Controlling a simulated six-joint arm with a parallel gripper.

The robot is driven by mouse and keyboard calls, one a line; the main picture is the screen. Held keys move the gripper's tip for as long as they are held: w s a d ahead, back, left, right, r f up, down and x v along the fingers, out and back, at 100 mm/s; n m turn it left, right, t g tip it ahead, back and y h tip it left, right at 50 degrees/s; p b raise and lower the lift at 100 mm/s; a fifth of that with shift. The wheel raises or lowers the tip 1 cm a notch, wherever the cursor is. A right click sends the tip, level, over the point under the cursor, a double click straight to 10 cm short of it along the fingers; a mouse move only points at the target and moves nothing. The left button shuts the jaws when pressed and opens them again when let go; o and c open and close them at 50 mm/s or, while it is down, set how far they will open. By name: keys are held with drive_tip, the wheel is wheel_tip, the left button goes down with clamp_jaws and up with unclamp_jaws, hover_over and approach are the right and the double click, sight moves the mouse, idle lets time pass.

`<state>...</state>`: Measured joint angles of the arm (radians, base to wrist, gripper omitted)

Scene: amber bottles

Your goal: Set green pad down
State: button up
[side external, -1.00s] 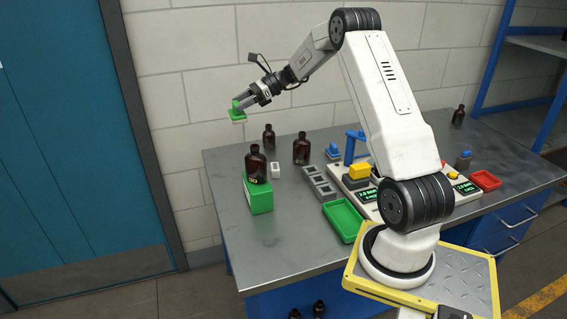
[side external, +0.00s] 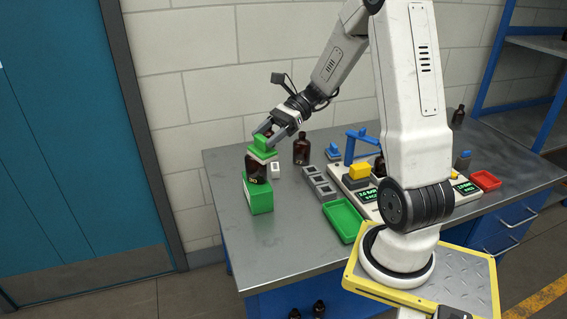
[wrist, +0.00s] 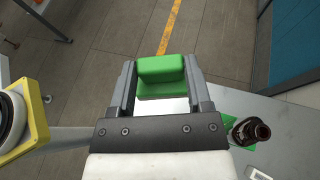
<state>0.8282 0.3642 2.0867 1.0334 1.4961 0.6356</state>
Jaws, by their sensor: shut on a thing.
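The green pad (side external: 261,146), a green block with a pale underside, is held between the two fingers of my gripper (side external: 270,138). In the wrist view the pad (wrist: 160,72) sits squarely between the fingers of my gripper (wrist: 160,85). In the side view the pad is in the air, covering the top of an amber bottle (side external: 256,170) that stands on a green box (side external: 260,198). In the wrist view this bottle (wrist: 250,132) appears to the right of my gripper, apart from the pad.
A green tray (side external: 344,222), grey holders (side external: 320,186) and a console with a yellow block (side external: 359,171) stand on the table (side external: 290,246). Another amber bottle (side external: 301,150) stands behind. A red tray (side external: 486,180) is at right. The front left table top is clear.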

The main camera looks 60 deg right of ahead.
wheel_tip(320, 180, down, 20)
drive_tip(key=s+a, duration=0.2)
drive_tip(key=shift+s+a+r+n+g, duration=0.15)
drive_tip(key=shift+s+a+n+g, duration=0.1)
drive_tip(key=shift+s+n+g, duration=0.1)
idle(0.6)
drive_tip(key=shift+f, duration=2.2)
drive_tip(key=shift+f, duration=0.1)
drive_tip(key=shift+f, duration=1.65)
drive_tip(key=shift+f, duration=0.15)
